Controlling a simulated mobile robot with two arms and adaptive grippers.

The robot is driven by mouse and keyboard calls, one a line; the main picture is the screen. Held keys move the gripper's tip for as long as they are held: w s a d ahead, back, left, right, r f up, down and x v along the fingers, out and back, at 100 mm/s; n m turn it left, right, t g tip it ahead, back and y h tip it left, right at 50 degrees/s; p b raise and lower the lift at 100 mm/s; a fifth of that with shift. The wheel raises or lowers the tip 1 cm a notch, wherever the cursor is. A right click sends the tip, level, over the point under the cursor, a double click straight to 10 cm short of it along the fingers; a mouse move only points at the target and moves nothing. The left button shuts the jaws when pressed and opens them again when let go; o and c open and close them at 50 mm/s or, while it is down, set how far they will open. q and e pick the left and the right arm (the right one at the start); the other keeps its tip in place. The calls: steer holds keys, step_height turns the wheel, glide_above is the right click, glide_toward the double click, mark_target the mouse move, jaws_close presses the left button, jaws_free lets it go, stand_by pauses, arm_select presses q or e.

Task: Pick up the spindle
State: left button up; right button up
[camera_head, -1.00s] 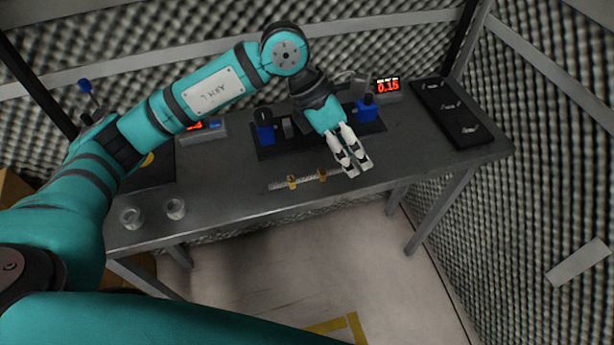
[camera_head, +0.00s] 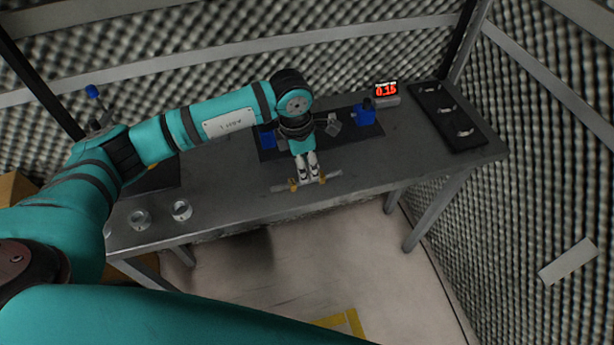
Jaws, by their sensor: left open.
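The spindle (camera_head: 331,175) is a thin grey rod with yellow-brown collars. It lies along the front part of the grey table (camera_head: 230,199), and its middle is partly hidden by my left gripper. My left gripper (camera_head: 308,181) points down with its fingertips at the middle of the spindle, between the two collars. It is open, and I cannot tell whether the fingers touch the rod. My right gripper is not in view.
Two clear round cups (camera_head: 181,210) stand at the table's left front. Blue clamps (camera_head: 363,112) sit on a black plate behind my gripper. A red-digit display (camera_head: 386,91) and a black tray (camera_head: 447,117) are at the right. Foam walls enclose the table.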

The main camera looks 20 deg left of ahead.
arm_select(q)
steer(key=shift+s+f+p, duration=0.1)
steer(key=shift+f+p, duration=0.3)
steer(key=shift+f, duration=0.15)
step_height(320, 180, down, 4)
steer(key=shift+d+r+p, duration=0.1)
steer(key=shift+r+p, duration=0.1)
steer(key=shift+p, duration=0.6)
steer(key=shift+f, duration=0.45)
steer(key=shift+c, duration=0.2)
jaws_close()
steer(key=shift+r, duration=0.1)
